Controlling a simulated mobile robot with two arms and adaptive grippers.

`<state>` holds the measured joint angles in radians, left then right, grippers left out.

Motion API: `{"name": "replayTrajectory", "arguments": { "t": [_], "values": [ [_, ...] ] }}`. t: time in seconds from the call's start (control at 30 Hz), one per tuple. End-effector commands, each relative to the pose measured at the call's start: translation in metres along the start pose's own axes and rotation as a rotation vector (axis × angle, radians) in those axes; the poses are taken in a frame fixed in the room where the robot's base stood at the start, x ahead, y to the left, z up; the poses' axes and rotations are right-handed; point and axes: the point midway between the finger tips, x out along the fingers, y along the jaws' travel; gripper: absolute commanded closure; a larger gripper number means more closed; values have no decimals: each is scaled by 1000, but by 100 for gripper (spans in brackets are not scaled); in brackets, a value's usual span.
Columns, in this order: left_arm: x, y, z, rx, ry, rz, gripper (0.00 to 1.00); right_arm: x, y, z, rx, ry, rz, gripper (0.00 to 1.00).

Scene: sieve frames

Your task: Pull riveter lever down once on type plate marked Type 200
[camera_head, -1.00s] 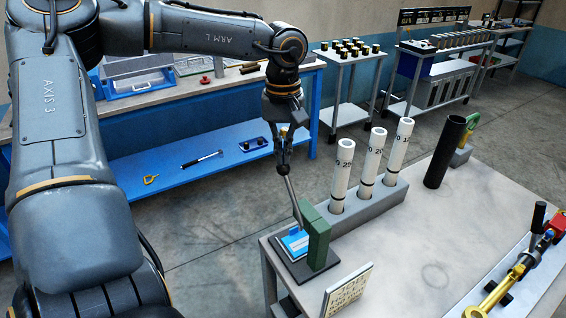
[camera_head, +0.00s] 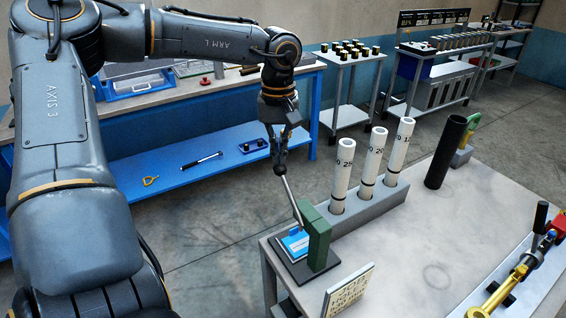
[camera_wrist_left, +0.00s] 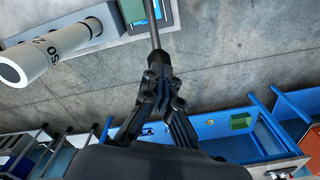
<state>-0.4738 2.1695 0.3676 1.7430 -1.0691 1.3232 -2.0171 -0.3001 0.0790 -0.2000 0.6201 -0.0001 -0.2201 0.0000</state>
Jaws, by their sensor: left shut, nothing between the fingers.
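The riveter has a green upright block (camera_head: 319,240) on a dark base at the near left corner of the grey table. A bluish-white type plate (camera_head: 295,243) lies on the base beside the block; its marking is too small to read. A grey lever (camera_head: 291,203) rises from the riveter, tilted up and left. My left gripper (camera_head: 280,168) is at the lever's top end, fingers shut with nothing gripped between them. The left wrist view shows the lever (camera_wrist_left: 154,25) running away from the fingertips (camera_wrist_left: 158,60). My right gripper is not in view.
White numbered tubes (camera_head: 372,162) stand in a grey rack (camera_head: 385,200) right of the riveter. A lettered card (camera_head: 347,291) stands in front. A black cylinder (camera_head: 446,152) and a tray with a yellow tool (camera_head: 503,289) are farther right. The table middle is clear.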

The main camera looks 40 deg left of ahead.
Motion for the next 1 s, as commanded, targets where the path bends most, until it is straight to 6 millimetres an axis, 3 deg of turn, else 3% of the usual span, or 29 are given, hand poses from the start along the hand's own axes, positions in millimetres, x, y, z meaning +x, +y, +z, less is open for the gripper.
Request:
{"name": "replayTrajectory", "arguments": {
  "t": [1.0],
  "values": [
    [16, -7, -13, -1, -1, 0, 100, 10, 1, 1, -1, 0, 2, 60]
  ]
}}
